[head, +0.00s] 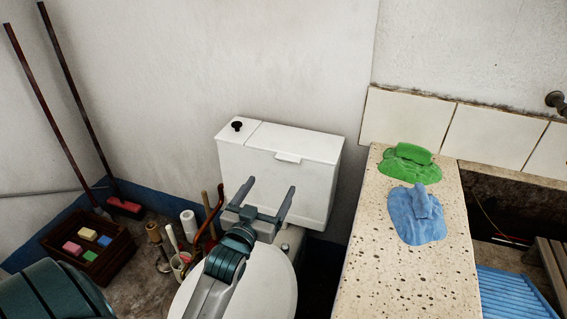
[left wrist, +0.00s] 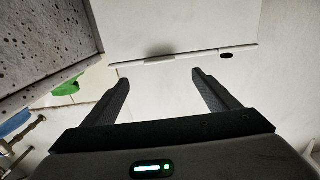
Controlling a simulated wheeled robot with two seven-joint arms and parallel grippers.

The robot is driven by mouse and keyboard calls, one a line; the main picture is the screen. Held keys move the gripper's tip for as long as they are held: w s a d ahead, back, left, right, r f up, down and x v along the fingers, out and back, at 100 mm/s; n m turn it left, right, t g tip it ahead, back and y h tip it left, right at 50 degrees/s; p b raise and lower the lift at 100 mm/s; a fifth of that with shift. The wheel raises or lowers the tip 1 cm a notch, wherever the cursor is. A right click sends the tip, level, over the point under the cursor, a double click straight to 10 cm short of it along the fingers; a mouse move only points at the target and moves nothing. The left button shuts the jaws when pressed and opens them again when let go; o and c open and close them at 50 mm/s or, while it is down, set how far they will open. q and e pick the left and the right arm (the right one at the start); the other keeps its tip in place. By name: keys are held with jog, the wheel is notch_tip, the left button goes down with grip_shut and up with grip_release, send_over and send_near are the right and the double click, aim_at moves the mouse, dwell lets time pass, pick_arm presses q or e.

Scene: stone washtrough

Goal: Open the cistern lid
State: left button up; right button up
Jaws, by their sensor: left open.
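The white cistern (head: 280,185) stands against the wall behind the toilet. Its lid (head: 295,140) lies flat on top and looks closed, with a small white tab (head: 288,157) at its front edge. A black knob (head: 237,126) sits on the top at the left. My left gripper (head: 269,187) is open and empty in front of the cistern, below the tab in the picture. In the left wrist view, the tab (left wrist: 160,60) shows beyond and between the open fingers, apart from them. My right gripper is not in view.
A speckled stone counter (head: 385,280) stands at the right, with green (head: 407,170) and blue cloths (head: 415,215) on it. A dark crate (head: 70,245) with sponges, brooms and several upright tools are at the left. The round toilet lid (head: 270,285) lies below my arm.

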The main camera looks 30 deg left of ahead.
aim_at(286, 160)
pick_arm(q)
jog(key=x, duration=1.2)
jog(key=shift+w, duration=0.4)
jog(key=shift+r, duration=0.1)
jog(key=c, duration=1.5)
jog(key=shift+r, duration=0.1)
